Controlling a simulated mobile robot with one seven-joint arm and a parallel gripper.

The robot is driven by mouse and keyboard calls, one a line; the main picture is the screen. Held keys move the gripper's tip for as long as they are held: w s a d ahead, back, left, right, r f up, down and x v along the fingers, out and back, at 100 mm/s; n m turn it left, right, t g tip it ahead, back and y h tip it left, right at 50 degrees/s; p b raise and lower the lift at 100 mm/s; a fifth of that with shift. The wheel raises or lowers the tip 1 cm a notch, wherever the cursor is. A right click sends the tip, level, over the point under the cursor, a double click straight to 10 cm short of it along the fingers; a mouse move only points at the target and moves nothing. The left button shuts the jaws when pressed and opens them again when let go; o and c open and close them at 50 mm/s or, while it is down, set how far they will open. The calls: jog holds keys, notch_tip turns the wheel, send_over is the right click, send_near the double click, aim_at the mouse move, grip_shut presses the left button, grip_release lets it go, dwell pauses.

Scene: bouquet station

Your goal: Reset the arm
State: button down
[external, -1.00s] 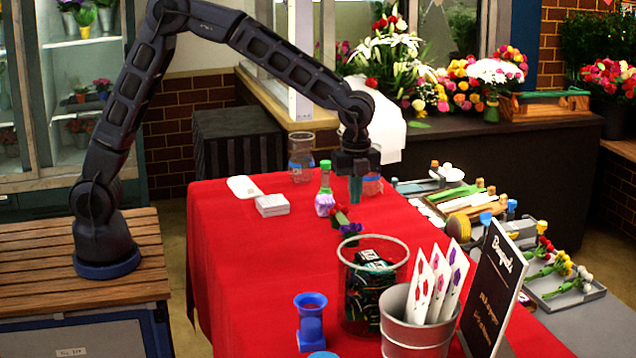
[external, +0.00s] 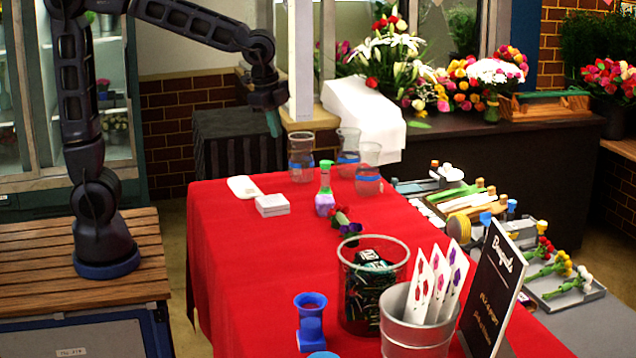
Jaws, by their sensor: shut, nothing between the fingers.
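My gripper (external: 273,124) is shut and empty. It hangs in the air above the far left part of the red table, in front of the dark ribbed box. My arm is raised from its base on the wooden bench at the left and bends over to the right. The fingers point down and touch nothing.
On the red table (external: 240,290) stand several glass vases (external: 301,158), a green-capped bottle (external: 325,192), white boxes (external: 272,205), a glass bin (external: 374,285), a metal bucket (external: 415,325), a blue item (external: 311,320) and a black sign (external: 493,295). The space around my gripper is clear.

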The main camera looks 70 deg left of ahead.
jog(key=s+a+n+t, duration=0.1)
jog(key=s+a+n, duration=0.4)
jog(key=s, duration=0.7)
jog(key=s+a+n+t, duration=0.1)
jog(key=s+a+n, duration=0.4)
jog(key=s, duration=0.7)
jog(key=shift+a+f+t, duration=0.15)
jog(key=shift+a+t, duration=0.15)
jog(key=shift+a, duration=0.5)
